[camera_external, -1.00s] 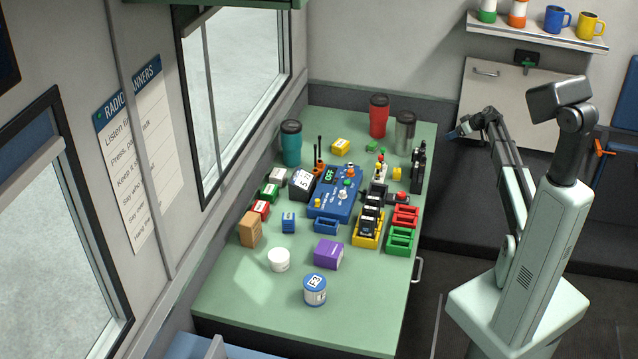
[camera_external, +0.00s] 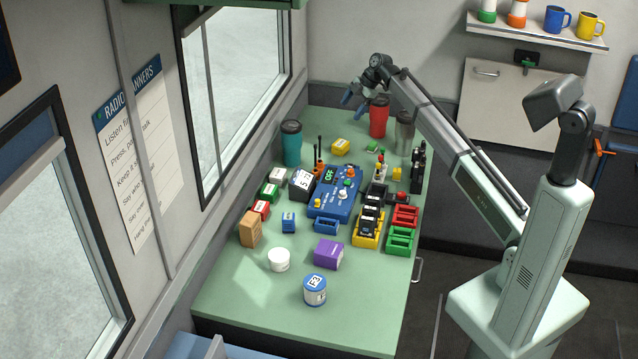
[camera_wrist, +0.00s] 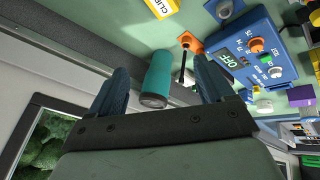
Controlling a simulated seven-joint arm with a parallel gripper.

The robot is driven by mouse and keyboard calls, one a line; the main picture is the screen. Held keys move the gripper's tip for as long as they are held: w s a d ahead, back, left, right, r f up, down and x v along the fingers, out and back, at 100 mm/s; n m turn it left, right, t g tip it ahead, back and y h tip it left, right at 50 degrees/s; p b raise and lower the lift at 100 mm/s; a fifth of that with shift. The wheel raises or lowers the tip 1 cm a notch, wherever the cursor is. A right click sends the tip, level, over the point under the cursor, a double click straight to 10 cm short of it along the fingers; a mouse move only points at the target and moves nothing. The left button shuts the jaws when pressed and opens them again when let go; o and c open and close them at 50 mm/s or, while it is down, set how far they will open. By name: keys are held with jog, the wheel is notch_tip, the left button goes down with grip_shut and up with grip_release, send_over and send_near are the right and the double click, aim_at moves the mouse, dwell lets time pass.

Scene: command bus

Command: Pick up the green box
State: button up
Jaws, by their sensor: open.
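The green box (camera_external: 269,191) is a small box with a pale label. It stands on the left side of the green table, between a white-topped box (camera_external: 278,177) and a red box (camera_external: 261,209). My gripper (camera_external: 353,98) is raised over the far end of the table, well behind the green box and apart from it. In the wrist view my gripper (camera_wrist: 160,66) has its two blue fingers spread, with nothing held. The teal tumbler (camera_wrist: 158,80) shows between them, farther off. I cannot make out the green box in the wrist view.
Teal (camera_external: 291,145), red (camera_external: 379,118) and grey tumblers stand at the table's far end. A blue control panel (camera_external: 333,196) and black device (camera_external: 302,183) sit right of the green box. A brown box (camera_external: 250,230) stands nearer.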

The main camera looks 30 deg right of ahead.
jog(key=s+a+f+n+g, duration=0.1)
jog(key=s+a+g, duration=0.15)
jog(key=a, duration=0.75)
jog(key=s+a+f+n+g, duration=0.15)
jog(key=s+a, duration=0.25)
jog(key=a, duration=0.6)
jog(key=s+a+f+n+g, duration=0.1)
jog(key=s+a+n, duration=0.15)
jog(key=a, duration=0.75)
jog(key=n+t+h, duration=0.2)
jog(key=n+h, duration=0.1)
jog(key=h, duration=0.2)
send_near(269, 189)
notch_tip(269, 189, down, 5)
jog(key=shift+w+d+r, duration=0.1)
jog(key=shift+d, duration=0.05)
jog(key=shift+f, duration=2.7)
jog(key=shift+c, duration=0.3)
jog(key=c, duration=1)
